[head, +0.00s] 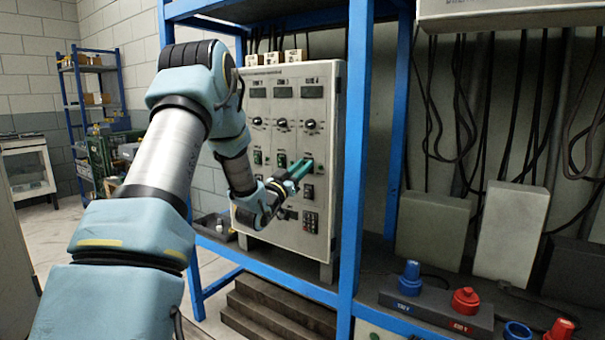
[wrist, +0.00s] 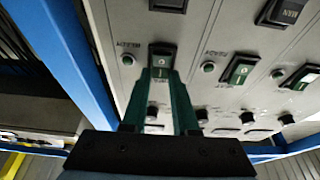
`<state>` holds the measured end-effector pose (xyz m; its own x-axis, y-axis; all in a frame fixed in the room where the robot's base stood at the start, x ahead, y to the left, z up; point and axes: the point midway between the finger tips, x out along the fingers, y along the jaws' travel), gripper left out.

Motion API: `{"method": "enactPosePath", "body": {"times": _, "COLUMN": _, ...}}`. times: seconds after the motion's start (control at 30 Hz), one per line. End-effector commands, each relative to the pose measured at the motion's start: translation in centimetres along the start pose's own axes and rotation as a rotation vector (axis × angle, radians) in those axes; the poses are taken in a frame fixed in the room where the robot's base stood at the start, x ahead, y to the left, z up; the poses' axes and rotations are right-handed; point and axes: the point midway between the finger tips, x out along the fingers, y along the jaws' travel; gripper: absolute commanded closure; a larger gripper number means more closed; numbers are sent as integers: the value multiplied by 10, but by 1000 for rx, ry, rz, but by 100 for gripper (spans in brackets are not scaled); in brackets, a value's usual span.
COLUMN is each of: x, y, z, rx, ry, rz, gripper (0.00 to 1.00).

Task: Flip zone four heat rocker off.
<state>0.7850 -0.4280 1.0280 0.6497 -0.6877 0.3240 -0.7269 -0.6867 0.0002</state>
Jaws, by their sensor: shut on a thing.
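The grey control panel (head: 327,110) has several zone columns, each with a display, a black knob and a green rocker. The right-hand column (head: 312,92) appears to be labelled zone 4. My gripper (head: 305,168) reaches that rocker. Its green fingers (wrist: 162,78) are shut on the rocker at their tips. The fingers hide part of its face, so its position is unclear.
Neighbouring green rockers (wrist: 240,70) sit close by on the panel. A blue rack post (head: 354,150) stands just right of the panel, also showing in the wrist view (wrist: 65,60). Blue and red connectors (head: 465,300) stand at lower right. My arm hides the panel's left edge.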

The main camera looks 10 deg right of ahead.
Motion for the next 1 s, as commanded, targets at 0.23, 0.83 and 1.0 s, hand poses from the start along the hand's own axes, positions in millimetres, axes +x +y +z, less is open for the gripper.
{"method": "enactPosePath", "body": {"times": 0.23, "x": 1, "y": 0, "z": -1, "rx": 0, "ry": 2, "rz": 0, "gripper": 69}}
{"method": "enactPosePath", "body": {"times": 0.83, "x": -8, "y": 0, "z": 1, "rx": 0, "ry": -1, "rz": 0, "gripper": 43}}
{"method": "enactPosePath", "body": {"times": 1.0, "x": -38, "y": -1, "z": 3, "rx": 1, "ry": -3, "rz": -2, "gripper": 43}}
